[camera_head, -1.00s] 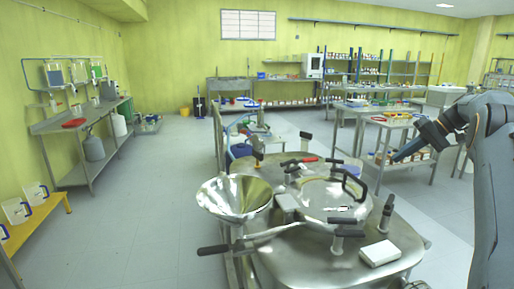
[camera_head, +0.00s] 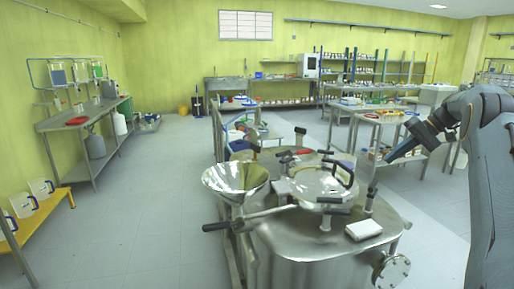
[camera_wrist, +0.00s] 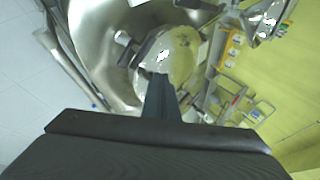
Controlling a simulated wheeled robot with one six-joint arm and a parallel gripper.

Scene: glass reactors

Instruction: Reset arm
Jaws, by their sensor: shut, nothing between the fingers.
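My arm stands at the right edge of the head view, folded, with my gripper (camera_head: 390,158) pointing down and left in the air. It appears clear of the steel reactor top. In the wrist view my gripper (camera_wrist: 157,80) shows as a narrow dark shape with its fingers together and nothing held. The steel reactor (camera_head: 290,232) stands in front, with a round lid and several black-handled clamps on top. It also shows beyond my fingers in the wrist view (camera_wrist: 95,55).
A shiny funnel bowl (camera_head: 236,180) sits at the reactor's left, with a black-handled lever in front. A white block (camera_head: 364,230) lies on the reactor top. A steel table (camera_head: 388,118) stands behind my gripper. The left floor (camera_head: 160,200) is clear.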

